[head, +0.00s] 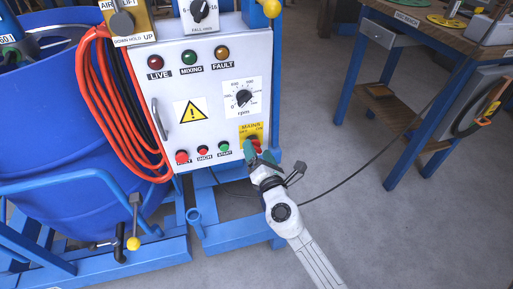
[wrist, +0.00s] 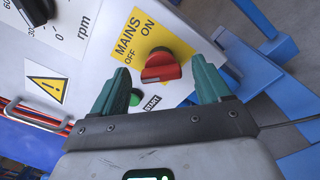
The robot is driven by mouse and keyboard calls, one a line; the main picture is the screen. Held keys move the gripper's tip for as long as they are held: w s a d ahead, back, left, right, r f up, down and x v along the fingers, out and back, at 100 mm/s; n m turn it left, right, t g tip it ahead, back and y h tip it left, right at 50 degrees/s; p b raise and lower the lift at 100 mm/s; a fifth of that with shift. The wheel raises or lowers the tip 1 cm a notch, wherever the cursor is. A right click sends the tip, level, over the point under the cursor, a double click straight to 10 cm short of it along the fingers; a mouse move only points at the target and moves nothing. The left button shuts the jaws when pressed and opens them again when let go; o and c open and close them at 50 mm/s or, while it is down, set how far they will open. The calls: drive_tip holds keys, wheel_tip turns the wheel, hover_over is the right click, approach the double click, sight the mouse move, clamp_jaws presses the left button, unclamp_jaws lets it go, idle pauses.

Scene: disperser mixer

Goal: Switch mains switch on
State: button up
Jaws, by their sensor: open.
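The mains switch (wrist: 161,66) is a red rotary knob on a yellow plate (wrist: 131,33) marked MAINS, OFF and ON. In the wrist view its grip bar lies roughly level across the picture. My gripper (wrist: 155,80) is open, with green fingertips on either side of the knob and a gap to each. Whether the fingers reach past the knob's face is hard to tell. In the head view my gripper (head: 252,150) is at the lower right corner of the white control panel (head: 185,80) and covers part of the red knob.
A green START button (wrist: 134,98) sits beside the left finger in the wrist view. The rpm dial (head: 244,97) is above the switch. Red and green buttons line the panel's bottom edge. Coiled orange hose (head: 95,110) hangs left; a workbench (head: 420,45) stands right. Floor between is clear except a cable.

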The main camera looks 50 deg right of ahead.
drive_tip(key=shift+x, duration=1.1)
drive_tip(key=shift+c, duration=0.4)
drive_tip(key=c, duration=0.9)
